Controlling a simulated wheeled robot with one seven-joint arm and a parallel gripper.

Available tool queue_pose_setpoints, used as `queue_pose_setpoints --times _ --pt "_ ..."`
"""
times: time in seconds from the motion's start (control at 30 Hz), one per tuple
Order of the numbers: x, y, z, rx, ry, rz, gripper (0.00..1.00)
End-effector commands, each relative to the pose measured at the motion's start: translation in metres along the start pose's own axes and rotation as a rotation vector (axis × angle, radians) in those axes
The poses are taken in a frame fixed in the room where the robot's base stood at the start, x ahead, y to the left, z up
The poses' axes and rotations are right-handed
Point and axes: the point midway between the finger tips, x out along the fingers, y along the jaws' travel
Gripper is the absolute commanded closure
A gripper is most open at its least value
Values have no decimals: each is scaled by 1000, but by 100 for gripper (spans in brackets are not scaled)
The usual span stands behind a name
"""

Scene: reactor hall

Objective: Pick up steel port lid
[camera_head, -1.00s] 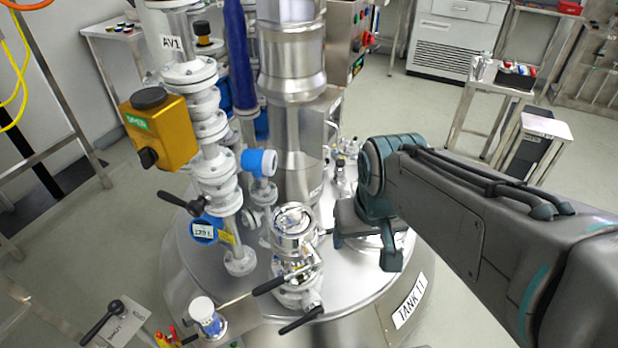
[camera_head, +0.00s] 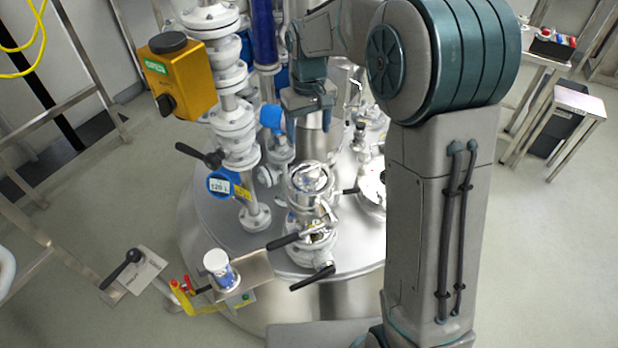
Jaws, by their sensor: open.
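The steel port lid (camera_head: 308,178) appears to be the round, shiny top of the short port on the tank top, in the middle of the camera_head view. It sits level on the port's steel neck, with black-handled levers just below it. My gripper (camera_head: 310,118) is above and behind the lid in the picture, in front of the tall steel column. Its dark fingers point down, are apart and hold nothing. The gripper does not touch the lid.
White flanged piping with a yellow actuator (camera_head: 178,75) and a blue-faced gauge (camera_head: 221,184) stands left of the port. A white-capped jar (camera_head: 220,268) is on a bracket at the front. A small side table (camera_head: 578,102) stands at the right, with open floor nearby.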

Motion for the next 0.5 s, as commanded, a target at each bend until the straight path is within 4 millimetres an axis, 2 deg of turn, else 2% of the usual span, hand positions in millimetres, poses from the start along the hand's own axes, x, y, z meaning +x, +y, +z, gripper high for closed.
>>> queue_pose_setpoints --times 0.3,0.5 --pt "61 -1 2 -3 -6 -1 32" --pt "80 -1 1 -1 -3 0 32"
